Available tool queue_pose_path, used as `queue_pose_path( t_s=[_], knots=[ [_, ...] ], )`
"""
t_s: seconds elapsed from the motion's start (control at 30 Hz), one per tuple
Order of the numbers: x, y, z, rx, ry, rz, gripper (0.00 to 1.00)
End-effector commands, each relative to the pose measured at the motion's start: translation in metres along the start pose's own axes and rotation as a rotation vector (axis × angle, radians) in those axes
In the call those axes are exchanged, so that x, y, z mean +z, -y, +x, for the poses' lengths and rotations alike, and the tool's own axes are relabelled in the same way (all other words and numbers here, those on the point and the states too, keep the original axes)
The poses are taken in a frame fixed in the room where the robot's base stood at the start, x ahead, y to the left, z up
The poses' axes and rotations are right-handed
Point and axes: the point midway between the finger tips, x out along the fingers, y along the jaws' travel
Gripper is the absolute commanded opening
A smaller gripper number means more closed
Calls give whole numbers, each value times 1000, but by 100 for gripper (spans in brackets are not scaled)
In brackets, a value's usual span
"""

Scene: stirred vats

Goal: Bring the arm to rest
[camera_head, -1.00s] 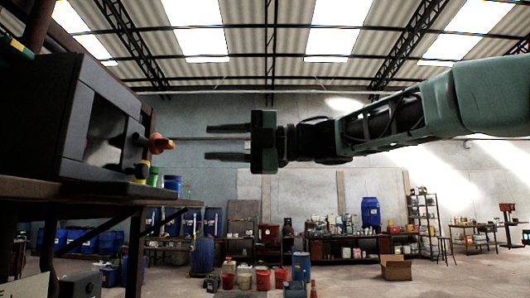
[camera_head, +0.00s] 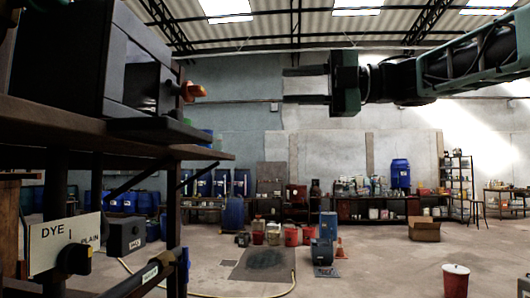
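My gripper (camera_head: 306,85) is at the upper middle of the head view, raised and pointing left. Its two dark fingers are spread apart with nothing between them. The green arm (camera_head: 480,58) comes in from the upper right and is stretched out roughly level. The gripper touches nothing, and a gap of open air lies between its fingertips and the dark machine at left.
Below are a DYE/PLAIN sign (camera_head: 62,243) and a grey box (camera_head: 125,236). A hose (camera_head: 230,294) and a red bucket (camera_head: 455,281) are on the floor.

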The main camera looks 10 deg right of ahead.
Motion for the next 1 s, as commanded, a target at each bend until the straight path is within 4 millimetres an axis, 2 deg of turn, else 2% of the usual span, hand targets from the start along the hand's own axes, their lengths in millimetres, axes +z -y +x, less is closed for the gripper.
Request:
queue_pose_path(
  t_s=[0.17, 0.33, 0.37, 0.47, 0.57, 0.6, 0.73, 0.8, 0.87, 0.9, 0.97, 1.0],
  knots=[
    [1, 1, 2, 8, 4, 8, 35],
    [17, 8, 32, 138, 99, 152, 35],
    [22, 13, 40, 169, 132, 200, 35],
    [41, 44, 64, 248, 271, 406, 35],
    [52, 97, 82, 263, 435, 636, 35],
    [53, 124, 86, 250, 505, 731, 35],
    [37, 218, 92, 145, 723, 1004, 35],
    [20, 266, 90, 64, 828, 1124, 35],
    [1, 305, 84, -15, 915, 1215, 35],
    [-14, 330, 79, -74, 970, 1270, 35],
    [-38, 364, 69, -165, 1053, 1346, 35],
    [-57, 386, 62, -230, 1105, 1392, 35]
  ],
)
